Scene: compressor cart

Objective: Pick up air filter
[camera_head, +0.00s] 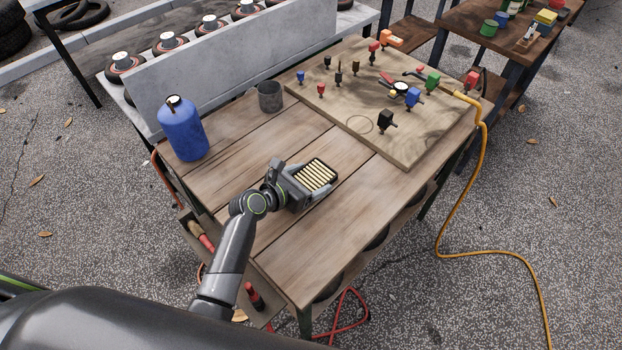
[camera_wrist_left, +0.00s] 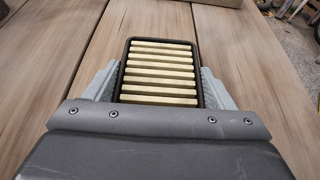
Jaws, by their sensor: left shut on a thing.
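The air filter (camera_head: 317,174) is a dark rectangular frame with cream pleats. It is at the middle of the wooden table in the head view. In the left wrist view the filter (camera_wrist_left: 160,72) sits between both grey fingers, which touch its sides. My left gripper (camera_head: 312,181) is shut on the filter, low over the planks. I cannot tell whether the filter still touches the table. The gripper body hides the near end of the filter in the left wrist view. My right gripper is not in view.
A wooden board (camera_head: 437,137) with several coloured fittings lies at the table's right. A dark cup (camera_head: 270,97) and a blue bottle (camera_head: 184,132) stand on the left side. A yellow hose (camera_head: 481,165) hangs off the right edge. The front planks (camera_head: 330,235) are bare.

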